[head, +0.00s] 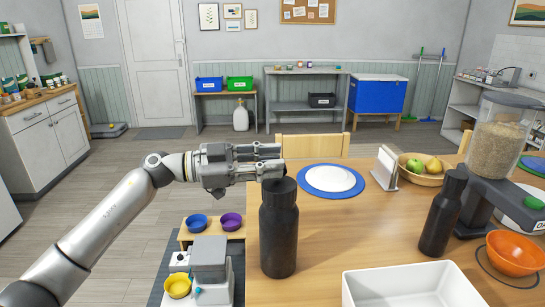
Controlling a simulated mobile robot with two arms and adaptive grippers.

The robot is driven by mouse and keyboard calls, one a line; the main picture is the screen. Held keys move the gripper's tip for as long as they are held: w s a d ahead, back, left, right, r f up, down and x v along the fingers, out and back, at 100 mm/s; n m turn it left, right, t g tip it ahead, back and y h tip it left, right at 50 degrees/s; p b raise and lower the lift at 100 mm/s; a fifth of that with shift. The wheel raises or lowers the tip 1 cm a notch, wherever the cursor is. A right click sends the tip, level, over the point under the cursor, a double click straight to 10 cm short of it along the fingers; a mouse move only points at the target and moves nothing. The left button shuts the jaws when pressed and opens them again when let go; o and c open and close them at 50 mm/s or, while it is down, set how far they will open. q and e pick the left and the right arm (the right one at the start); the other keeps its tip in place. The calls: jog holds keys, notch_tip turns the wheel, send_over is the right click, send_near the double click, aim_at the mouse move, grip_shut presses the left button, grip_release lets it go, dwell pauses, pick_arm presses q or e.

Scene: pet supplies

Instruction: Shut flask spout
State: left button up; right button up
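A dark flask (279,232) stands upright near the left edge of the wooden table. Its black cap and neck (279,187) are at the top. My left gripper (280,163) reaches in from the left, level, with its fingertips at the top of this flask. The fingertips overlap the cap area in the picture, and I cannot tell whether they touch it. The spout is not clear behind the fingers. A second dark flask (440,216) stands upright at the right, with its top narrower and raised. My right gripper is not in view.
A white tray (410,275) lies at the front. A blue-rimmed plate (331,181), a white stand (385,168), a fruit bowl (422,179), an orange bowl (513,253) and a food dispenser (496,143) share the table. Small bowls (231,222) are at the left. The table's centre is clear.

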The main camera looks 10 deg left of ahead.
pick_arm(q)
jog(key=shift+w+d, duration=0.1)
jog(key=shift+d, duration=0.3)
jog(key=shift+c, duration=0.4)
grip_shut()
jog(key=shift+m, duration=0.3)
jog(key=shift+s+m+p, duration=0.3)
jog(key=shift+s+m, duration=0.05)
jog(key=shift+m, duration=0.15)
jog(key=shift+s+d+f+m, duration=0.1)
jog(key=shift+s+f+m, duration=0.15)
jog(key=shift+m, duration=0.45)
jog(key=shift+s+d+f+m, duration=0.1)
jog(key=shift+s+f+m, duration=0.2)
jog(key=shift+m, duration=0.7)
jog(key=shift+s+d+f+m, duration=0.15)
jog(key=shift+s+m, duration=0.15)
jog(key=shift+m, duration=0.7)
